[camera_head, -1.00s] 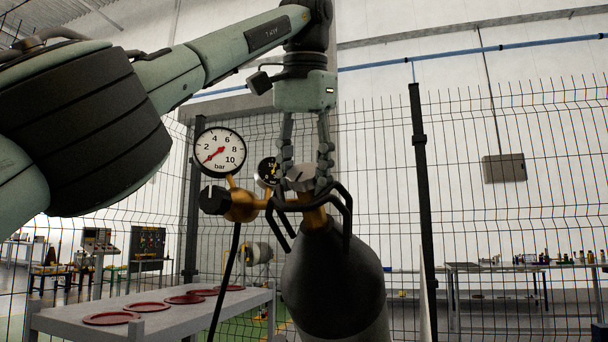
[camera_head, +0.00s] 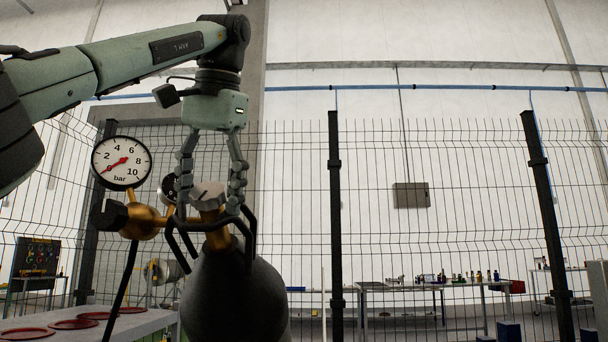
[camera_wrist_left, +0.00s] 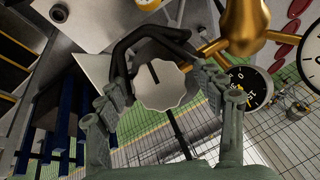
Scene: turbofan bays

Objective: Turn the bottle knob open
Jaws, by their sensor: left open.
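The dark bottle (camera_head: 235,300) stands upright with a brass valve on top. Its pale, scalloped knob (camera_head: 207,195) sits on the valve inside a black guard of bent bars (camera_head: 250,232). My left gripper (camera_head: 210,203) points down over the knob from above, with one finger on each side. It is open, and a gap shows between the fingers and the knob. The wrist view shows the knob (camera_wrist_left: 160,86) between the spread fingers, with a dark line across its face. My right gripper is not in view.
A large gauge (camera_head: 121,163) reading near 0 bar and a brass regulator (camera_head: 143,222) with a black knob and hose stand left of the valve. A small gauge (camera_head: 168,187) is close to the left finger. A wire fence (camera_head: 440,200) runs behind.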

